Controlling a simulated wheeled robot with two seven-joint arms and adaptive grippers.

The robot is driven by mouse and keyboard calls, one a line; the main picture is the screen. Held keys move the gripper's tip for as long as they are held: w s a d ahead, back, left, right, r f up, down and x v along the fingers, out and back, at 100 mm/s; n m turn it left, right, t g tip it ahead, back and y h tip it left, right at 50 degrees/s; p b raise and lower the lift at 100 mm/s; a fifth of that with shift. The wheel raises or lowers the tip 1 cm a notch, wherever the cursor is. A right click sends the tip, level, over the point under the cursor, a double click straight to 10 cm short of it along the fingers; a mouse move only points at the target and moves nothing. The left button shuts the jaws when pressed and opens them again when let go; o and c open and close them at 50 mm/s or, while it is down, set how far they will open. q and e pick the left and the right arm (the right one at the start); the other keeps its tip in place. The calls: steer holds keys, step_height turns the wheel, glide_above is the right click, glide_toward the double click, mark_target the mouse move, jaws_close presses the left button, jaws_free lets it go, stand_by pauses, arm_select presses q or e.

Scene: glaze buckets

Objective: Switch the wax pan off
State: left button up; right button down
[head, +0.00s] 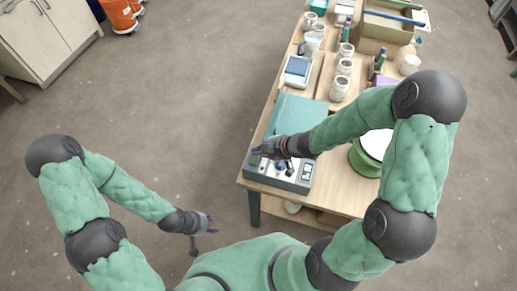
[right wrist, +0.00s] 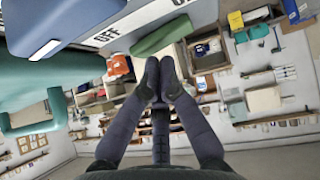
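The wax pan (head: 255,171), a grey unit with a control panel, stands at the near left corner of the table, with a teal slab behind it. My right gripper (head: 257,153) is over its left part and hides some of the panel. In the right wrist view my right gripper's fingertips (right wrist: 160,66) are together, with nothing between them. They are close to a green switch piece (right wrist: 160,37) beside a printed "OFF" label (right wrist: 107,37); I cannot tell whether they touch it. My left gripper (head: 208,232) hangs empty over the floor, its fingers apart.
The wooden table (head: 340,198) carries several white jars (head: 340,87), a small scale (head: 297,70) and an open box (head: 388,28). A green round tub (head: 365,160) stands right of the pan, partly behind my right arm. The floor left of the table is clear.

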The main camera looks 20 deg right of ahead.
steer(key=shift+w+d+f+g+p, duration=0.15)
steer(key=shift+g+p, duration=0.35)
steer(key=shift+p, duration=1.55)
steer(key=shift+w+f+b, duration=0.1)
steer(key=shift+f+b, duration=0.1)
steer(key=shift+b, duration=0.15)
steer(key=shift+s, duration=0.2)
steer(key=shift+s+a+r, duration=0.15)
steer(key=shift+s+a, duration=0.35)
